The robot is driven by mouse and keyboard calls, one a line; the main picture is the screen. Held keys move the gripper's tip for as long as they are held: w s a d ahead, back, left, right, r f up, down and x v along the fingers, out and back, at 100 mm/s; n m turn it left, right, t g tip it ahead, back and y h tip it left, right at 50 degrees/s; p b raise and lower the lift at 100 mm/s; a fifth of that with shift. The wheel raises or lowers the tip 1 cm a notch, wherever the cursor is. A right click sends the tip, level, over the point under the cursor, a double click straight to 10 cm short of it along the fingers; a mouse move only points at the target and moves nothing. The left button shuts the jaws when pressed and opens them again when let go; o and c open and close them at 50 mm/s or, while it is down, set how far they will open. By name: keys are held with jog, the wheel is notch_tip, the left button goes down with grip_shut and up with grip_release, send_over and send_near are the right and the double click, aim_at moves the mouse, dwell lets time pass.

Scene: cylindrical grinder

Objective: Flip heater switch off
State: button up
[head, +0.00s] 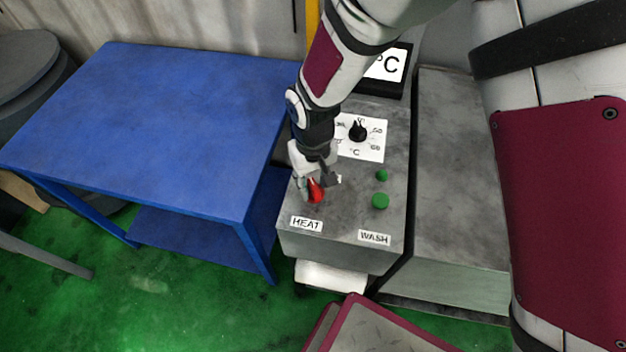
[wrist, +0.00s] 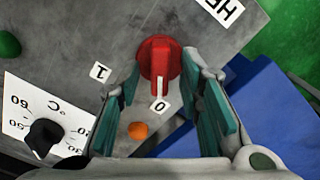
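The red heater switch (wrist: 150,58) is a round knob on the grey control panel above the HEAT label (head: 306,224). In the wrist view its white mark points at the 0 label (wrist: 160,106), away from the 1 label (wrist: 100,72). My gripper (wrist: 163,75) is over the knob with its fingers apart, one on each side. The right fingertip is very close to the knob's edge; contact is unclear. In the head view my gripper (head: 318,184) partly hides the red knob (head: 316,196).
An orange lamp (wrist: 138,130) lies near the knob. To the right in the head view are the green WASH button (head: 380,201) and a smaller green one (head: 382,175). A temperature dial (head: 358,131) is behind. A blue table (head: 160,120) stands left, close to the panel.

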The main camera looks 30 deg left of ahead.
aim_at(313, 184)
notch_tip(313, 184, up, 12)
dwell(0.5)
dwell(0.3)
jog(key=w+d+r+m+t, duration=0.1)
jog(key=w+d+r+m, duration=0.2)
jog(key=d+r, duration=0.7)
jog(key=w+d+r+m+t, duration=0.2)
jog(key=d+r, duration=0.5)
jog(key=d, duration=0.5)
jog(key=s+d+r+m+t, duration=0.1)
jog(key=s+d+r+m, duration=0.1)
jog(key=s+d, duration=0.3)
jog(key=s+d+r+m+t, duration=0.1)
jog(key=s+d+r+m, duration=0.2)
jog(key=d, duration=0.9)
jog(key=shift+s+r+m+t, duration=0.25)
jog(key=shift+s+m+t, duration=0.05)
jog(key=shift+s, duration=0.95)
jog(key=shift+d, duration=0.1)
